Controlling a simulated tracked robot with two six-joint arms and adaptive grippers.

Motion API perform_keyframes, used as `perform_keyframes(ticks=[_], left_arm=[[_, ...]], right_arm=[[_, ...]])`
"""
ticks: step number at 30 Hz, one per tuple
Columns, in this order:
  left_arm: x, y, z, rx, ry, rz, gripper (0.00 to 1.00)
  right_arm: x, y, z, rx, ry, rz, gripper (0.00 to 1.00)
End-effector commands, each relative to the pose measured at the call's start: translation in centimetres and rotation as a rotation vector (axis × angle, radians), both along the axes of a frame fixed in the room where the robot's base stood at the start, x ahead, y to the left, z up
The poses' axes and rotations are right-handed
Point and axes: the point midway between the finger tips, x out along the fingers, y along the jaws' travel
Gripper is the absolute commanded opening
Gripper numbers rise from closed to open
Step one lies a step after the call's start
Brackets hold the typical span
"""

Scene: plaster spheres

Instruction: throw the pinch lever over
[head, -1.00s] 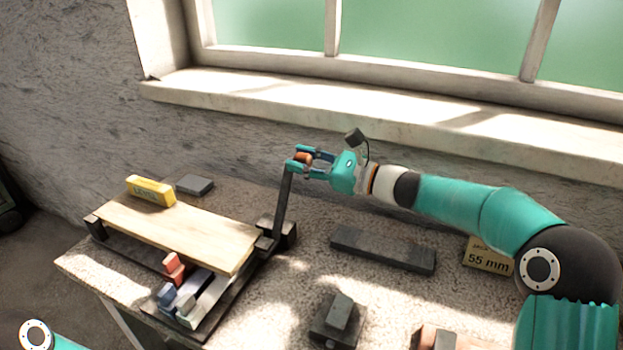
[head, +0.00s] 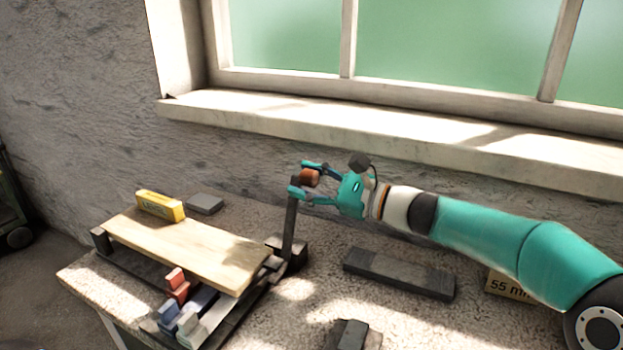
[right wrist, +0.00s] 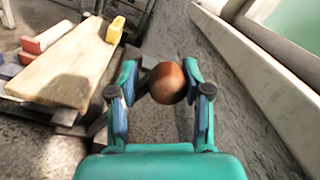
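The pinch lever (head: 290,222) is a dark upright bar at the right end of a low stand. It is close to vertical, with a round reddish-brown knob (head: 310,177) at its top. My right gripper (head: 303,177) reaches in from the right with its fingers on either side of the knob. In the right wrist view the knob (right wrist: 168,83) sits between the two fingers. A gap shows on its left, and the right finger is very near it or touching, so the gripper looks open. My left gripper is not in view.
A pale board (head: 185,245) lies on the stand with a yellow block (head: 160,206) on it. Small coloured blocks (head: 177,284) stand in front. A dark flat bar (head: 400,272) lies right of the lever. The wall and window sill (head: 380,128) are behind.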

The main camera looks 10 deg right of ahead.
Motion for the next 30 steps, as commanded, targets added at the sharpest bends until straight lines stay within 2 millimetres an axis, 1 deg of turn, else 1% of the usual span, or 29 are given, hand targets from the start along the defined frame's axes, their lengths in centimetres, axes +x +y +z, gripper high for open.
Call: perform_keyframes(ticks=[1, 2, 10, 14, 19, 27, 30], left_arm=[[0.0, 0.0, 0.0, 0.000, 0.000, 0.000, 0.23], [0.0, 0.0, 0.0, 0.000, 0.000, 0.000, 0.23], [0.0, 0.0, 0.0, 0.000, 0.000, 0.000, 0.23], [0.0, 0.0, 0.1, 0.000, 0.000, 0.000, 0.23], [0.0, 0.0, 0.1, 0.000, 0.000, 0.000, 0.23], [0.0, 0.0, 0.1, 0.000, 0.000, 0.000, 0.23], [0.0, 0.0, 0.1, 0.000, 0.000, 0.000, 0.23]], right_arm=[[0.0, 0.1, -0.1, 0.000, 0.001, 0.001, 0.58], [0.0, 0.0, 0.0, 0.001, 0.001, 0.000, 0.60], [0.0, -0.2, 0.3, 0.004, -0.003, -0.003, 0.60], [-0.2, -0.6, 0.3, 0.005, -0.003, -0.005, 0.60], [-1.6, -2.4, 0.3, 0.006, -0.003, -0.007, 0.60], [-4.8, -6.8, -0.1, 0.004, -0.001, -0.008, 0.60], [-5.8, -8.2, -0.2, 0.003, -0.001, -0.006, 0.60]])
